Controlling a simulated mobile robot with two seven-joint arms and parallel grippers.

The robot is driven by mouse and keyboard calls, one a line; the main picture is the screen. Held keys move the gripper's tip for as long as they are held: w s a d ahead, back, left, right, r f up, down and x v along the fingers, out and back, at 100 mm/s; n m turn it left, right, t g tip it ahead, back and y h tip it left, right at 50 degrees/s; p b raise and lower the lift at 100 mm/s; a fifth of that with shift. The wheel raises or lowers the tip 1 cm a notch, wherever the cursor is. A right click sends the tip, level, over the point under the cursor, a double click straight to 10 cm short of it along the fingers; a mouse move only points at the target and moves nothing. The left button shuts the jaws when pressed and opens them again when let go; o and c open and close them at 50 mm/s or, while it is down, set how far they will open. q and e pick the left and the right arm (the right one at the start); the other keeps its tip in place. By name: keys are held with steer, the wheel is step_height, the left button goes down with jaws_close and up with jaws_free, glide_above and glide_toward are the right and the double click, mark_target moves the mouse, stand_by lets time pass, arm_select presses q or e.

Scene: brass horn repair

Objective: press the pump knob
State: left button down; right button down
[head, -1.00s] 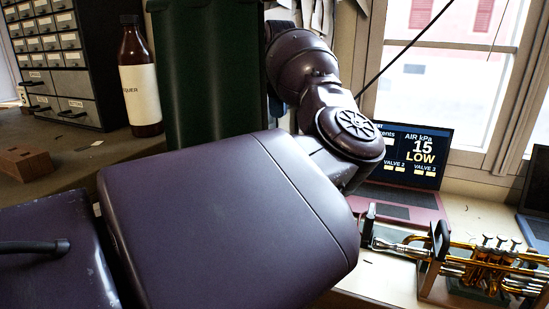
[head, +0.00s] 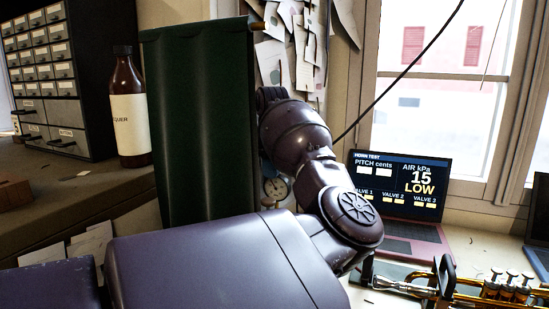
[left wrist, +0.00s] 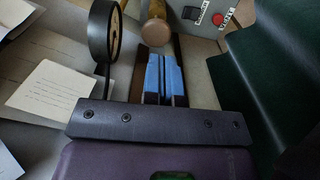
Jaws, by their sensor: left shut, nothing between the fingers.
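In the left wrist view a round brown knob (left wrist: 155,32) on a tan stem shows just beyond my fingertips; I take it for the pump knob. My left gripper (left wrist: 166,60) has blue fingers, closed together with nothing between them. Its tips lie close below the knob in the picture; whether they touch cannot be told. In the head view my left arm crosses the foreground and hides the knob and most of the gripper. My right gripper is in neither view.
A grey box with a red button (left wrist: 218,19) stands near the knob. A laptop (head: 400,190) reads AIR kPa 15 LOW. A brass trumpet (head: 505,288) is at right, a brown bottle (head: 129,110) at left.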

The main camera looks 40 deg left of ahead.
arm_select(q)
step_height(320, 180, down, 5)
steer(key=shift+r+b, duration=0.1)
steer(key=shift+b, duration=0.5)
steer(key=shift+f, duration=0.85)
steer(key=shift+f, duration=0.4)
step_height(320, 180, down, 2)
steer(key=shift+p, duration=0.3)
steer(key=shift+f, duration=0.5)
